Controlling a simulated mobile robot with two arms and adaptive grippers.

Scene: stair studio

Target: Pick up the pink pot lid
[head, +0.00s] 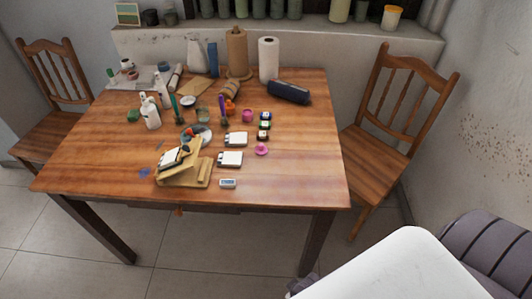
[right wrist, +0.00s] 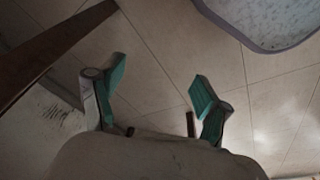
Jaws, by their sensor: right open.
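A small pink lid-like piece (head: 261,149) lies on the wooden table (head: 310,170), right of the middle and toward the front, in the head view. A small pink pot (head: 248,116) stands farther back on the table. My right gripper (right wrist: 158,82) is open and empty in the right wrist view, with its two teal fingertips wide apart over the tiled floor. It is away from the pink piece, which does not show in that view. My left gripper is in neither view.
White-topped blocks (head: 230,159) and small dark jars (head: 264,125) sit near the pink piece. A wooden stand (head: 200,173) is at the front. Bottles and paper rolls stand behind. Wooden chairs flank the table. Its front right corner is clear.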

